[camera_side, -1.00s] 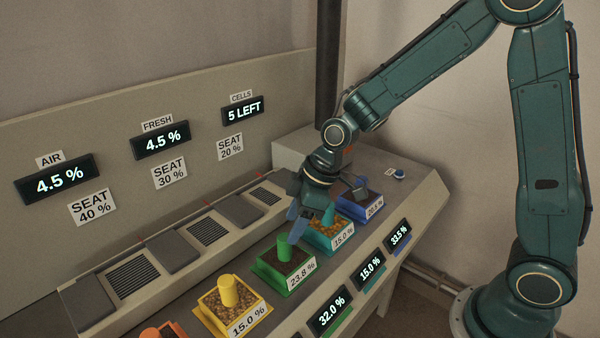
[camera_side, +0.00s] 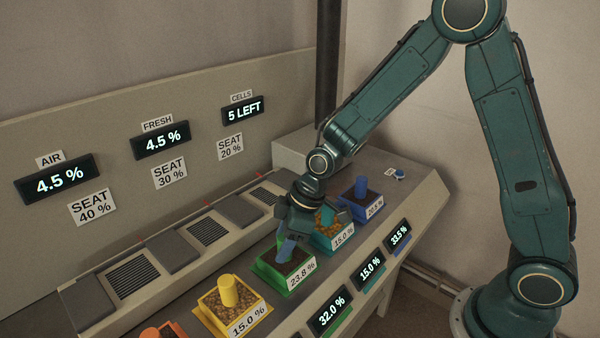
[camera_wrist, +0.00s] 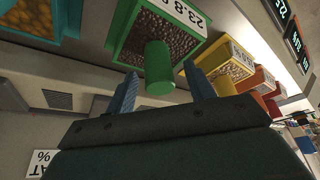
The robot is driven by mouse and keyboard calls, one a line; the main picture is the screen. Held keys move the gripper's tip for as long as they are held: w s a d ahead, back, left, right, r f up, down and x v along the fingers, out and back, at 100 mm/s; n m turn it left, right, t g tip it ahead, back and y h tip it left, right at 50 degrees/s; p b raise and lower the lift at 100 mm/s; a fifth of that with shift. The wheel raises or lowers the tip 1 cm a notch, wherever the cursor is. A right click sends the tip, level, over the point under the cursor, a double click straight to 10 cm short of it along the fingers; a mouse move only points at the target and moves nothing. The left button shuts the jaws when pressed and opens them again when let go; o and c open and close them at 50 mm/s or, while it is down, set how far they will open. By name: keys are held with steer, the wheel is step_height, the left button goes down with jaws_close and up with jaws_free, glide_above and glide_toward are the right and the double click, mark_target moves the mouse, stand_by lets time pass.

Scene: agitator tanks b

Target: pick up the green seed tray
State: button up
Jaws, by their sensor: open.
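The green seed tray (camera_side: 266,274) sits on the bench's front row with dark seeds in it and a "23.8 %" label on its front. My gripper (camera_side: 283,247) is over this tray in the side view, and its fingers partly hide the green post. In the wrist view the tray (camera_wrist: 122,34) and its upright green post (camera_wrist: 159,70) show clearly. The gripper (camera_wrist: 163,85) is open there, with one blue finger on each side of the post's end. I cannot tell whether the fingers touch it.
The teal tray (camera_side: 338,243) stands close on the right, with the blue tray (camera_side: 350,208) beyond it. The yellow tray (camera_side: 207,313) stands close on the left, then an orange one (camera_side: 160,333). Grated seats (camera_side: 208,231) line the bench behind.

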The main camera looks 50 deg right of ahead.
steer(key=shift+x, duration=0.8)
jaws_close()
steer(key=shift+r, duration=0.15)
step_height(320, 180, up, 20)
stand_by(0.7)
stand_by(0.4)
